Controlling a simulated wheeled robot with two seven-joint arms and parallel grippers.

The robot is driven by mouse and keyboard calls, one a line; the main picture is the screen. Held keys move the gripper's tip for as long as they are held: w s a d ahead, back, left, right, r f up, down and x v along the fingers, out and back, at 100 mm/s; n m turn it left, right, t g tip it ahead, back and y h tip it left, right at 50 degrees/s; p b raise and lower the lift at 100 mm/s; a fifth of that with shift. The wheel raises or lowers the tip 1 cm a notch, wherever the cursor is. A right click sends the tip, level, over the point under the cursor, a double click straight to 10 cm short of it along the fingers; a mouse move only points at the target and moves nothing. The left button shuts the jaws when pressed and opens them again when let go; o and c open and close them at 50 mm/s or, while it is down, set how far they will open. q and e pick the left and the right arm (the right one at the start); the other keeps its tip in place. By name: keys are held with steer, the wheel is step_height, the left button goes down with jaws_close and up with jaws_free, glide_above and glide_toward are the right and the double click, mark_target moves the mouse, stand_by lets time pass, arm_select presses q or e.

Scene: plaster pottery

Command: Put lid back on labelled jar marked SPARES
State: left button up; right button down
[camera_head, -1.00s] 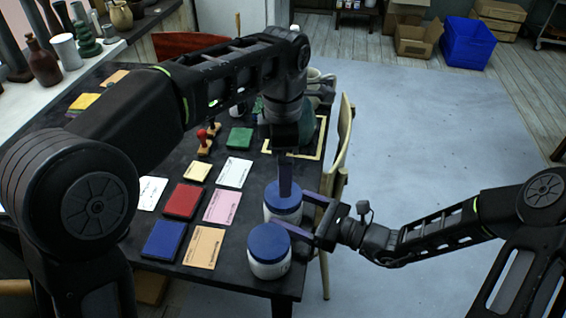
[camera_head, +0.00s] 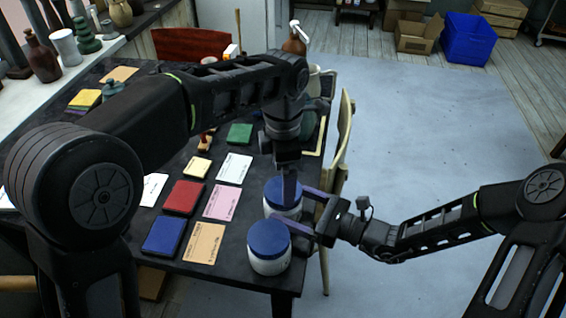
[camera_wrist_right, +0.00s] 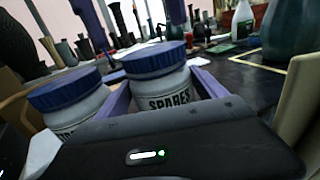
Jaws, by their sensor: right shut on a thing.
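The white jar marked SPARES (camera_wrist_right: 165,88) stands upright at the table's right edge, with a blue lid (camera_wrist_right: 155,58) on top; I cannot tell how tightly it sits. In the head view this jar's lid (camera_head: 284,192) is partly covered by my left gripper (camera_head: 288,188), which points straight down at it. In the wrist view the left fingers show apart behind and above the lid. My right gripper (camera_head: 318,212) is shut on the SPARES jar from the right side. A second blue-lidded white jar (camera_head: 269,262) stands nearer me; its label is mostly hidden.
Coloured blocks and cards, such as a red block (camera_head: 182,197) and an orange card (camera_head: 205,243), lie left of the jars. A wooden chair (camera_head: 343,140) stands against the table's right side. A blue crate (camera_head: 468,40) is far off on open floor.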

arm_select(q)
steer(key=shift+f, duration=1.7)
steer(key=shift+c, duration=0.5)
